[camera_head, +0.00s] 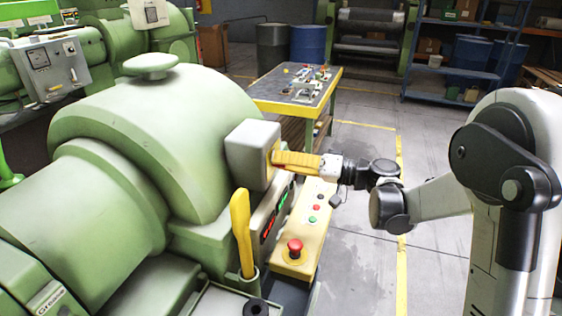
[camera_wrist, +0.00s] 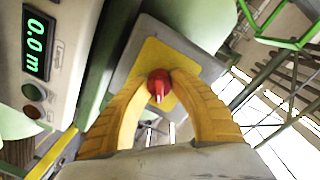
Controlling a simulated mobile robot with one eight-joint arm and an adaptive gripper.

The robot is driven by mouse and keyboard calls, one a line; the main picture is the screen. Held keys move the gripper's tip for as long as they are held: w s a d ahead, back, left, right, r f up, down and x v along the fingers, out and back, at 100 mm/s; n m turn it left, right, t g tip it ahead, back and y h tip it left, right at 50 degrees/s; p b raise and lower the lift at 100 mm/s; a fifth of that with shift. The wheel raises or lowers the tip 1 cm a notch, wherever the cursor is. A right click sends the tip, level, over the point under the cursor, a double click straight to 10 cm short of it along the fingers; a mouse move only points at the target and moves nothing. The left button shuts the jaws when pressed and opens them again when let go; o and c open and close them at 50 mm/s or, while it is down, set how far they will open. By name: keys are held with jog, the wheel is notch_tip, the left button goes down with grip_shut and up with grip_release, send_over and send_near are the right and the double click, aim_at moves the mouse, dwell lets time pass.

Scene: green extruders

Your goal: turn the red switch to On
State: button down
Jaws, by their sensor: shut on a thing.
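The red switch (camera_wrist: 159,84) is a round red knob on a yellow plate (camera_wrist: 152,54), seen in the wrist view. The plate is on the front of a grey box (camera_head: 250,153) fixed to the green machine. My gripper (camera_wrist: 161,80) has yellow fingers, one on each side of the knob, with their tips closed in on it. In the head view my gripper (camera_head: 274,158) reaches the box face from the right. There its fingers hide the knob. A pale line shows on the knob's lower part. I cannot read any On mark.
Below the box is a yellow control panel (camera_head: 318,192) with several buttons and a red emergency knob (camera_head: 294,247). A yellow lever (camera_head: 241,232) stands left of it. A digital display (camera_wrist: 37,46) is beside the switch.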

jog(key=m, duration=0.5)
jog(key=shift+r+m, duration=0.1)
jog(key=shift+m, duration=0.3)
jog(key=shift+w, duration=0.1)
dwell(0.3)
jog(key=c, duration=1.1)
grip_release()
jog(key=shift+d, duration=0.1)
jog(key=v, duration=1.2)
